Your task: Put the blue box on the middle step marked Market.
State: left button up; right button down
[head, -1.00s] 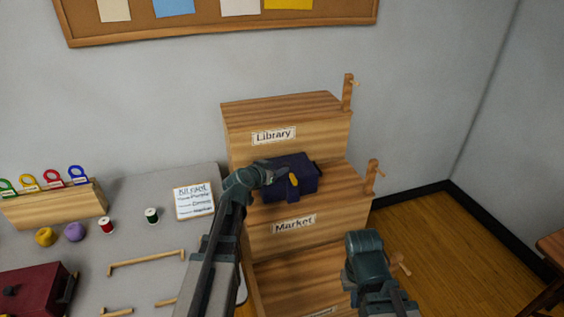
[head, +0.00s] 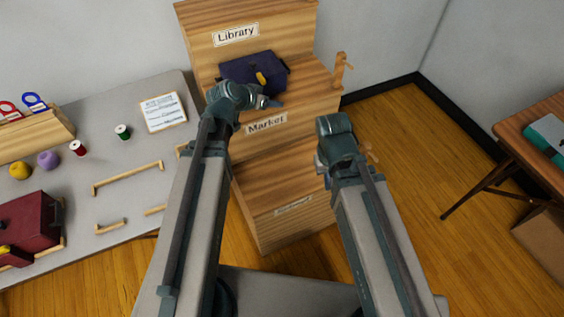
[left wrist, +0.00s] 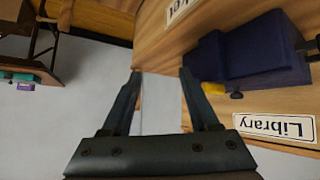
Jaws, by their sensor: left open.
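The dark blue box (head: 252,72) sits upright on the middle step (head: 308,88), whose front bears the Market label (head: 267,124). It has a yellow clasp or handle on its front. In the left wrist view the blue box (left wrist: 262,55) appears upside down, right of the fingers. My left gripper (head: 268,102) is in front of the box near the step's front edge. In the left wrist view its fingers (left wrist: 160,76) are apart with nothing between them. My right gripper (head: 322,162) hangs over the lower steps, away from the box; its fingers are mostly hidden.
The Library step (head: 235,35) rises behind the box. A wooden peg post (head: 340,70) stands at the middle step's right end. The grey table (head: 105,160) at left holds a dark red box (head: 30,228), spools and a card. A brown table (head: 540,125) stands at right.

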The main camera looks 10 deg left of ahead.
pick_arm(q)
jog(key=s+d+f+m+g+y, duration=0.1)
jog(key=s+d+f+g, duration=0.45)
jog(key=s+d, duration=0.35)
jog(key=s+f+n+g+y, duration=0.1)
jog(key=s+y, duration=0.4)
jog(key=s, duration=0.7)
jog(key=shift+s+a+f+g, duration=0.3)
jog(key=shift+f+g, duration=0.2)
jog(key=shift+g, duration=0.75)
jog(key=shift+r, duration=0.1)
notch_tip(320, 180, up, 6)
jog(key=p, duration=0.6)
